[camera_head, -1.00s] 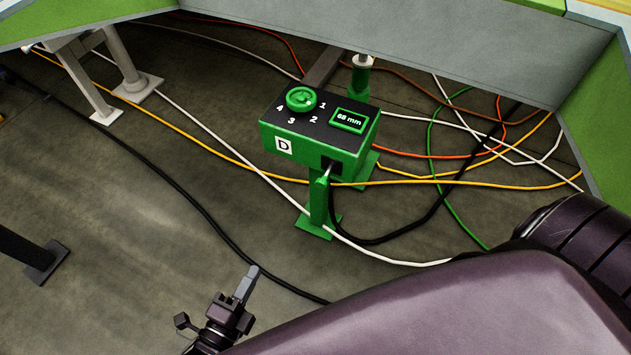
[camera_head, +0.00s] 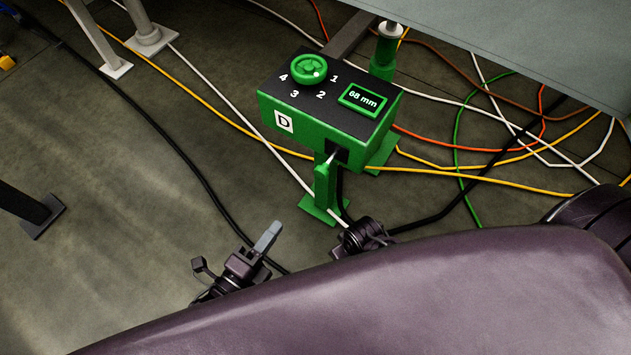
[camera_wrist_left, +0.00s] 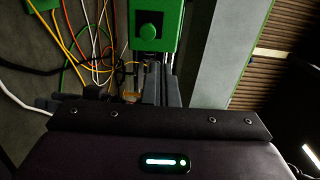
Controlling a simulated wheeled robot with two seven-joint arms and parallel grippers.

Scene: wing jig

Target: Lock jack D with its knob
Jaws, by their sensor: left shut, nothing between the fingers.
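Jack D (camera_head: 325,115) is a green box with a black top and a white D label on its front. Its round green knob (camera_head: 309,69) sits on top among the numbers 1 to 4, with a pale dot at its right side. Its display (camera_head: 363,98) reads 68 mm. A pale lever or plug sits at a dark slot in the lower front. My left gripper (camera_head: 268,236) is shut and empty, in front of and below the jack, apart from it.
Several coloured cables (camera_head: 500,170) cross the floor behind and right of the jack. A black cable (camera_head: 185,150) runs at left. Grey stands (camera_head: 150,38) are at upper left. A grey panel (camera_head: 520,40) overhangs upper right. My purple arm covers the bottom.

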